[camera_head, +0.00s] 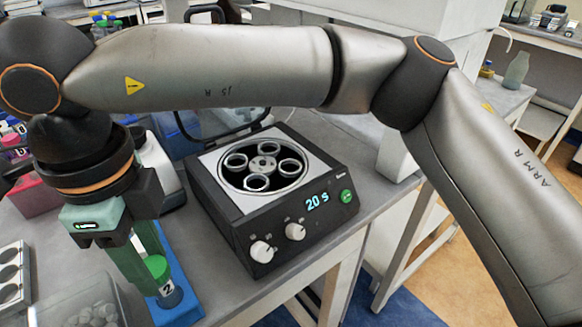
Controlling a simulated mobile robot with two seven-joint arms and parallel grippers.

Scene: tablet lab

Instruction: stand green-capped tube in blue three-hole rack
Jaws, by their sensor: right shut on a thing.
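The green-capped tube (157,268) is upright or nearly so at lower left, its cap on top and a dark-marked label below. My right gripper (148,275) reaches down from above and is shut on the tube, its green fingers hiding part of it. The blue three-hole rack (186,302) lies directly under and behind the tube. Its holes are mostly hidden, and I cannot tell whether the tube's lower end is in a hole. My left gripper is not in view.
A centrifuge (293,262) with an open lid and a "20 s" display stands right of the rack. A clear container of pale pieces (85,312) and a grey rack with holes (10,272) lie at left. The table's front edge runs at lower right.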

